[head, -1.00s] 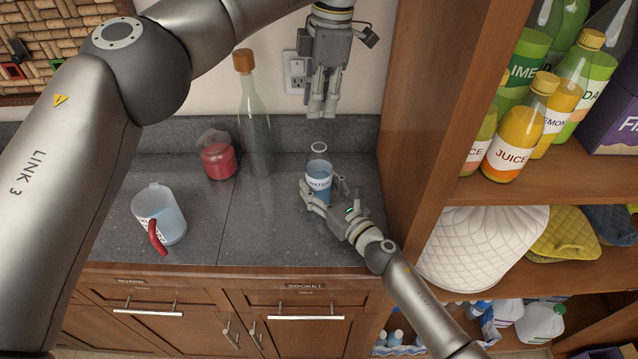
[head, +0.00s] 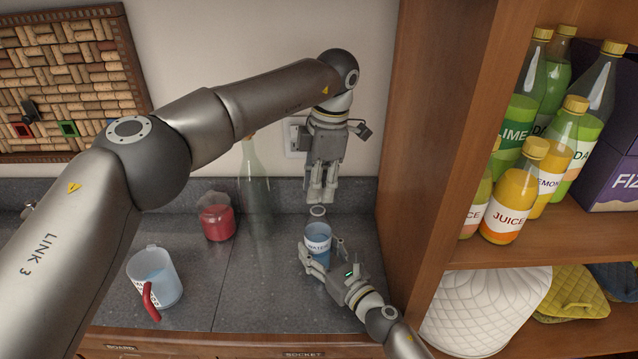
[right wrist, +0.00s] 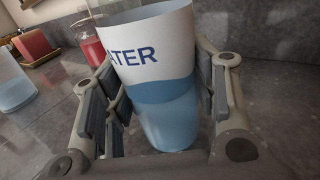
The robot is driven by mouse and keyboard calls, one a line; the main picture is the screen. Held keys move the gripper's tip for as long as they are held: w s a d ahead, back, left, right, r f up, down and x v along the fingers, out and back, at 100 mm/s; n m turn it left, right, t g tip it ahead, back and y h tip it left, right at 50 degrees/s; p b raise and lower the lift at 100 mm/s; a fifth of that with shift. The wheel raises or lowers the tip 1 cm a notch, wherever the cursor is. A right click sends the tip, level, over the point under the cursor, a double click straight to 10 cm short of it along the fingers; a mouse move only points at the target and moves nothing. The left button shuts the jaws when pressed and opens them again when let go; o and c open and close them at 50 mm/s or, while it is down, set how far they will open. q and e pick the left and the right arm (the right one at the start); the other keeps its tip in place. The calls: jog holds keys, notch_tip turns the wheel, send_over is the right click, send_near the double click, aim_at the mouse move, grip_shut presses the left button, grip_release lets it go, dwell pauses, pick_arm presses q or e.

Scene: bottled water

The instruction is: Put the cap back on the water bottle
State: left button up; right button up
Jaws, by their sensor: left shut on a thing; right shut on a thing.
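The clear water bottle (head: 319,243), with a white label and blue water, stands on the grey counter. Its open mouth shows as a pale ring at the top. My right gripper (head: 322,262) is shut on the bottle's body. In the right wrist view, the bottle (right wrist: 160,70) is upright between the fingers of my right gripper (right wrist: 158,120). My left gripper (head: 321,197) points down just above the bottle mouth, with a small gap in the picture. Its fingers are closed on the cap, which they hide from view.
A measuring jug (head: 160,272) with a red handle stands at the left of the counter (head: 245,300). A red-filled jar (head: 217,218) and a tall green glass bottle (head: 255,185) stand behind. A wooden shelf (head: 425,160) with juice bottles (head: 512,208) closes off the right.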

pick_arm(q)
jog(key=shift+f, duration=0.85)
jog(key=shift+f, duration=0.55)
jog(key=m, duration=0.7)
jog(key=shift+t, duration=0.4)
jog(key=m, duration=0.3)
jog(key=shift+a+m, duration=0.1)
jog(key=shift+m, duration=0.3)
jog(key=m, duration=0.3)
jog(key=shift+s+m+t+h, duration=0.1)
jog(key=shift+m+t+h, duration=0.2)
jog(key=shift+h, duration=0.1)
jog(key=m, duration=0.6)
jog(key=shift+a+m+h, duration=0.1)
jog(key=shift+m+h, duration=0.2)
jog(key=shift+h, duration=0.1)
jog(key=m, duration=0.4)
jog(key=shift+m+h, duration=0.3)
jog(key=shift+m, duration=0.1)
jog(key=m, duration=0.3)
jog(key=shift+a, duration=0.1)
